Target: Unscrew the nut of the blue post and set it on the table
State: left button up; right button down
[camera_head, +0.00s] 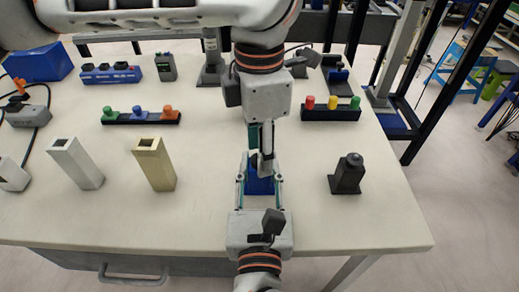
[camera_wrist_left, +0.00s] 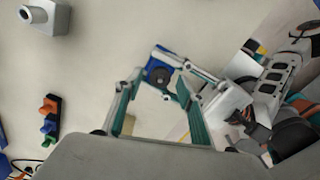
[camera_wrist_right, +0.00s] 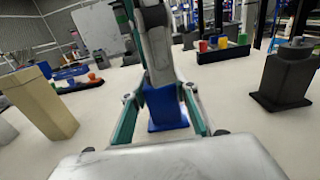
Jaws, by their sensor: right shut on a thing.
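The blue post (camera_head: 259,186) stands upright near the front middle of the table. My right gripper (camera_head: 260,182) reaches in from the front and is shut on the post, a finger on each side. In the right wrist view the blue post (camera_wrist_right: 167,110) is between its fingers. A dark round nut (camera_wrist_left: 158,74) sits on top of the post in the left wrist view. My left gripper (camera_wrist_left: 160,84) points down over the post, its fingers apart on either side of the nut. In the head view the left fingers hide the nut.
A black post (camera_head: 347,176) stands to the right, a tan post (camera_head: 155,167) and a white post (camera_head: 77,165) to the left. Racks with coloured pieces (camera_head: 140,118) (camera_head: 331,112) stand behind. Bare tabletop (camera_head: 215,185) lies between the tan and blue posts.

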pick_arm(q)
jog(key=shift+r, duration=1.95)
pick_arm(e)
jog(key=c, duration=1.5)
grip_release()
jog(key=shift+o, duration=0.2)
